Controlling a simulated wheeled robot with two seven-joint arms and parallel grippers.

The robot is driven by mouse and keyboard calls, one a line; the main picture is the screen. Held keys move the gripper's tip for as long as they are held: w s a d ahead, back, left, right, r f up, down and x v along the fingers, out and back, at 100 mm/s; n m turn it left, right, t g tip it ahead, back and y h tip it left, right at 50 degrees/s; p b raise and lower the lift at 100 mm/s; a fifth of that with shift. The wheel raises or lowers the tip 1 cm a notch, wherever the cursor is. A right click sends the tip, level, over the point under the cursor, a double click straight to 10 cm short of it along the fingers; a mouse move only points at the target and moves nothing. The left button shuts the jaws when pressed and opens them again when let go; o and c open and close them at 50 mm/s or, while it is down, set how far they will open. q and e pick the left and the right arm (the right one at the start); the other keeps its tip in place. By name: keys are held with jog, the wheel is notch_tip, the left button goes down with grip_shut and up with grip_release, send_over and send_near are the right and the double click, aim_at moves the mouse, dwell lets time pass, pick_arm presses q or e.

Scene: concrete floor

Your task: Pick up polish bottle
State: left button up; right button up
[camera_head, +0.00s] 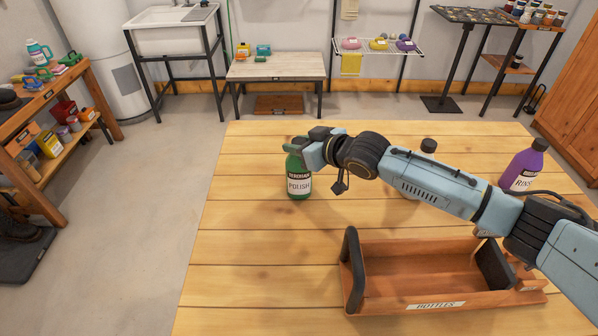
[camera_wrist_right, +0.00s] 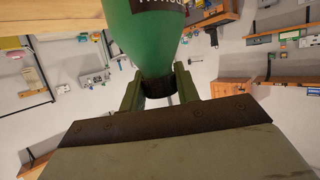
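The polish bottle (camera_head: 299,182) is green with a white label and stands upright on the left part of the wooden table. My right gripper (camera_head: 299,147) is at its top, reaching across from the right. In the right wrist view, the two fingers (camera_wrist_right: 159,92) lie on either side of the bottle's dark neck, and they look closed against it. The green body (camera_wrist_right: 148,35) fills the top of that view. I cannot tell whether its base touches the table. My left gripper is not in view.
A wooden carrier labelled "BOTTLES" (camera_head: 437,305) sits at the table's front right. A purple rinse bottle (camera_head: 524,166) stands at the right. Another dark-capped bottle (camera_head: 428,146) is mostly hidden behind my right arm. The table's (camera_head: 250,240) left side is clear.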

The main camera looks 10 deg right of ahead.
grip_shut()
jog(key=shift+r, duration=0.1)
